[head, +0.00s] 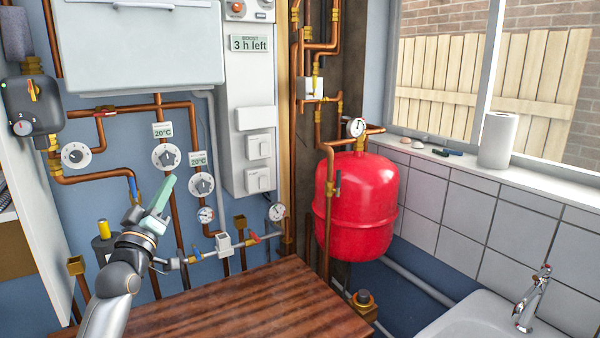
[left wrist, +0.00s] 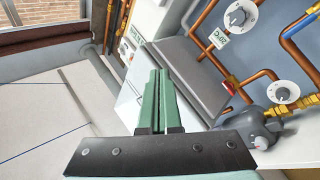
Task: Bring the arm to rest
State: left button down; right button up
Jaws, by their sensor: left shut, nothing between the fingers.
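My left arm (head: 118,268) comes up from the lower left in the head view. Its left gripper (head: 167,182) has green fingers that point up and to the right, in front of the pipes and dials on the blue wall. The fingers are pressed together with nothing between them. In the left wrist view, the gripper (left wrist: 158,75) shows as two parallel green fingers side by side, shut and empty. My right gripper is in neither view.
A brown wooden top (head: 225,308) lies low in front, bare where visible. Copper pipes and white dials (head: 166,157) are behind the gripper. A red tank (head: 356,205) hangs right of centre. A white sink (head: 478,318) is at lower right, below a paper roll (head: 497,140).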

pick_arm(q)
jog(key=a+f+m+g+y, duration=0.2)
jog(key=a+f+m+g, duration=0.15)
jog(key=f, duration=0.65)
jog(key=a+f+m+g+y, duration=0.1)
jog(key=a+f+m+g, duration=0.3)
jog(key=f, duration=0.7)
jog(key=s+d+f+m+g+h, duration=0.1)
jog(key=s+d+f, duration=0.4)
jog(key=f, duration=0.4)
jog(key=s+d+f+m+g+h, duration=0.1)
jog(key=s+d+f, duration=0.3)
jog(key=s+f, duration=0.45)
jog(key=s+d+f+g, duration=0.1)
jog(key=s+d+f, duration=0.2)
jog(key=s, duration=0.5)
jog(key=s+d+f+n+g+h, duration=0.1)
jog(key=s+d+f, duration=0.2)
jog(key=s, duration=0.6)
jog(key=s+d+f+g, duration=0.2)
jog(key=s+f, duration=0.3)
jog(key=s, duration=0.4)
jog(key=shift+d+f+n+h, duration=0.35)
jog(key=shift+d+h, duration=0.05)
jog(key=shift+d, duration=0.15)
